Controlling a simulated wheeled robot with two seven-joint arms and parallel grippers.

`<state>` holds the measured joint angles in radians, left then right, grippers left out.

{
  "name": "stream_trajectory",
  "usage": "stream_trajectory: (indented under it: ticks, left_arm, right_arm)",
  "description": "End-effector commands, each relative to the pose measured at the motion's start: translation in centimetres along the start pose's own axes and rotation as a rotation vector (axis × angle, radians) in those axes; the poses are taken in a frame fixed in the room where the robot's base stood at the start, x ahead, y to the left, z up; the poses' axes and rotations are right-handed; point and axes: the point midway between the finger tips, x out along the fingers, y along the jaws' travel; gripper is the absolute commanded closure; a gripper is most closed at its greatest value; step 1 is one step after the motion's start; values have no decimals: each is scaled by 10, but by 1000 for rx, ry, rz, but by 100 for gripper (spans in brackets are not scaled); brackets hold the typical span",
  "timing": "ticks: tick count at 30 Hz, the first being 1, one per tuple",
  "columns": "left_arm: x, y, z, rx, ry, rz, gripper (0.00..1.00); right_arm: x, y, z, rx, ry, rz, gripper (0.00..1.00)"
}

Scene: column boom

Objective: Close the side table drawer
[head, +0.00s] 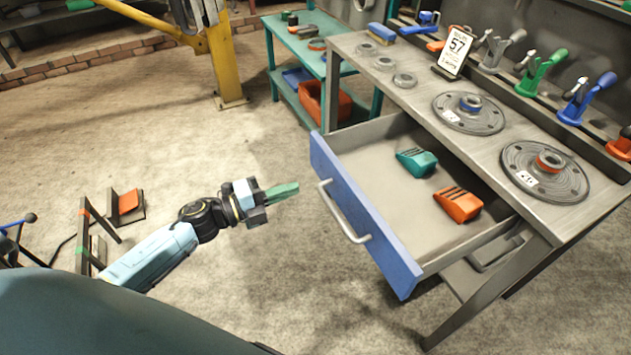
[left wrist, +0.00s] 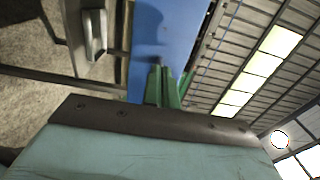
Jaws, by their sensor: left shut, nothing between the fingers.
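The side table drawer (head: 365,215) stands pulled well out of the grey metal table. It has a blue front and a pale handle (head: 343,212). Inside lie a teal object (head: 417,162) and an orange object (head: 458,204), both with dark stripes. My left gripper (head: 296,187) is left of the drawer front, its green fingers shut and empty, pointing toward the front near the handle. A gap shows between fingertips and handle in the head view. In the left wrist view, the shut green fingers (left wrist: 160,82) appear before a blue panel (left wrist: 165,35), probably the drawer front. My right gripper is not in view.
A teal shelf unit (head: 296,45) and a yellow post (head: 222,60) stand behind. A small metal frame (head: 98,232) stands at left. Floor around my left gripper is clear.

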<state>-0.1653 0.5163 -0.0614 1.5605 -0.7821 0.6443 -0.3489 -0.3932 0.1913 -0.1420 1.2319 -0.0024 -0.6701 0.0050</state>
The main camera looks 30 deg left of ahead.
Motion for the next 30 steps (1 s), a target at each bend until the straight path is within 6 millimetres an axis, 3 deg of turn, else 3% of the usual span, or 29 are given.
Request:
stream_trajectory:
  ticks: [6,12,30]
  left_arm:
    - [45,0,1,-1,-2,-2,100]
    - [67,1,1,-3,-2,0,100]
    - [72,1,2,-3,-9,1,100]
  right_arm:
    - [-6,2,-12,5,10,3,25]
    - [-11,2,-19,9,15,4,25]
    - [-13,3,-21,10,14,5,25]
